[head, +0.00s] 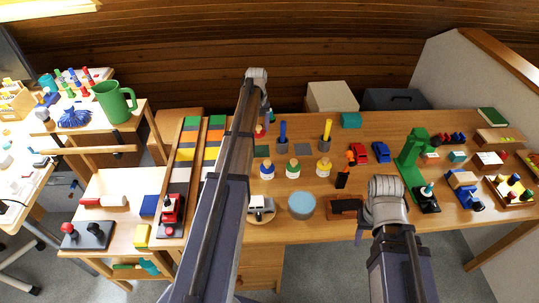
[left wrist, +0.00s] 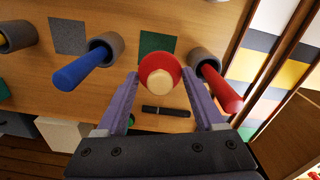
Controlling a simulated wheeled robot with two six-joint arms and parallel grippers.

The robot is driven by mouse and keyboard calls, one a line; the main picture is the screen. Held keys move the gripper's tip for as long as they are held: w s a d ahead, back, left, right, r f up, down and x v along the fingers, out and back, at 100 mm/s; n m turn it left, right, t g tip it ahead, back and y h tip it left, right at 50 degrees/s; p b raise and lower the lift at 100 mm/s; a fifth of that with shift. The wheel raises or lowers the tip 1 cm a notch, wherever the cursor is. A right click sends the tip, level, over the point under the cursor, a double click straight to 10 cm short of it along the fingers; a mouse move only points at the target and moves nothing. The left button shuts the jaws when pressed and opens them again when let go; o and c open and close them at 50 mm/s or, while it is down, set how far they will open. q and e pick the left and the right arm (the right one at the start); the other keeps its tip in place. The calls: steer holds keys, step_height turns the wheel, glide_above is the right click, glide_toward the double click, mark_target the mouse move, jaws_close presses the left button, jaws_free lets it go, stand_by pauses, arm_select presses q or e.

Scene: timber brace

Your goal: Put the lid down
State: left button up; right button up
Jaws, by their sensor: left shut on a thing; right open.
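The lid, a red round piece with a pale knob (left wrist: 160,76), sits between the fingertips of my left gripper (left wrist: 161,74) in the left wrist view. The gripper is shut on it. In the head view my left gripper (head: 262,108) is over the back of the workbench, and a small red piece, likely the lid (head: 259,131), shows below it. A dark green square (left wrist: 157,46) lies on the bench beyond the lid in the wrist view; the height of the lid above the bench is unclear. My right gripper (head: 387,192) is open near the front of the bench.
Grey cups holding a blue stick (left wrist: 82,66) and a red stick (left wrist: 222,92) stand on either side of the lid. A grey square (left wrist: 68,35) lies nearby. Small blue, green and yellow capped figures (head: 292,168) and a green stand (head: 412,160) are on the bench.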

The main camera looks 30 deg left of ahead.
mark_target(261, 151)
arm_select(q)
steer(key=shift+w+d, duration=0.2)
steer(key=shift+w, duration=0.15)
steer(key=shift+f, duration=0.2)
step_height(261, 151, down, 10)
steer(key=b, duration=1)
steer(key=shift+r, duration=0.15)
steer(key=shift+f, duration=0.25)
steer(key=o, duration=1.3)
steer(key=shift+r, duration=0.1)
steer(key=shift+r, duration=0.1)
step_height(261, 151, up, 12)
steer(key=p, duration=1.2)
steer(key=shift+r, duration=0.1)
